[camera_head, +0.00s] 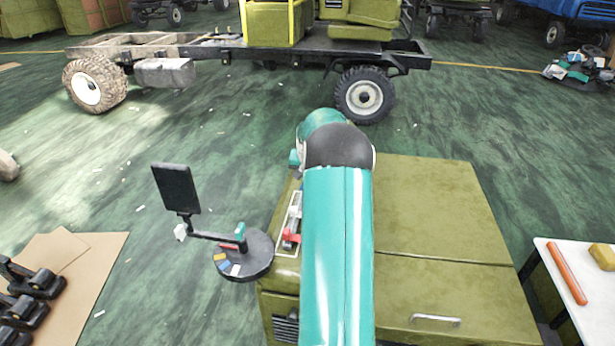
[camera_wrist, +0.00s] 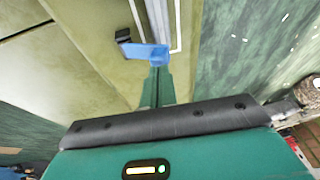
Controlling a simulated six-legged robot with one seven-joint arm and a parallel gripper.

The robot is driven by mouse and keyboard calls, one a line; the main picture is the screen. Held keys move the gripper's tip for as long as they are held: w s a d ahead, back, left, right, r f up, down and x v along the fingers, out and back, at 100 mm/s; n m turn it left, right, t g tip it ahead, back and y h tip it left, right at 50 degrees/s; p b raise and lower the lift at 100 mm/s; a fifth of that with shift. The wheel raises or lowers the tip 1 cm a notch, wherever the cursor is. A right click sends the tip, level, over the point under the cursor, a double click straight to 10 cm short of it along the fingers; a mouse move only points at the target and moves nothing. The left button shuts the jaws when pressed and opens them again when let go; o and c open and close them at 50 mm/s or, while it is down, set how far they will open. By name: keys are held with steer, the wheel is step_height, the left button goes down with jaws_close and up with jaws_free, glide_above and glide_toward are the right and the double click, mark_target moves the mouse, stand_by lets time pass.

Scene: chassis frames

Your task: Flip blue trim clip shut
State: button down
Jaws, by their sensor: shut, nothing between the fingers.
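The blue trim clip (camera_wrist: 147,51) shows in the wrist view as a small blue piece beside a pale rail (camera_wrist: 157,18) on the olive panel. A small black piece (camera_wrist: 123,36) sits at its left end. My gripper (camera_wrist: 157,72) is shut and empty, its narrow green fingers reaching up to the blue clip's lower edge. I cannot tell whether they touch it, or whether the clip is open or closed. In the head view my teal arm covers the gripper and the blue clip.
In the head view a red clip (camera_head: 291,238) sits in a white-outlined strip on the olive cabinet (camera_head: 430,215), left of my arm. A dark round stand (camera_head: 245,262) with a black screen (camera_head: 176,188) is close by. A white table (camera_head: 590,312) stands right.

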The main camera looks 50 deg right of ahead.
steer(key=shift+w+a+f+g, duration=0.1)
steer(key=shift+w+g, duration=0.1)
steer(key=shift+g, duration=0.1)
steer(key=shift+w+a+f+g+h, duration=0.35)
steer(key=shift+w+a+g+h, duration=0.05)
steer(key=shift+w+g, duration=0.3)
steer(key=shift+w+a+f+n+g+h, duration=0.3)
steer(key=shift+w+f+g+h, duration=0.2)
steer(key=shift+g, duration=0.2)
steer(key=shift+w+f, duration=0.25)
steer(key=shift+f, duration=0.15)
steer(key=shift+a, duration=0.1)
steer(key=shift+s+d+r, duration=0.3)
steer(key=shift+s+d, duration=0.1)
steer(key=shift+s, duration=0.3)
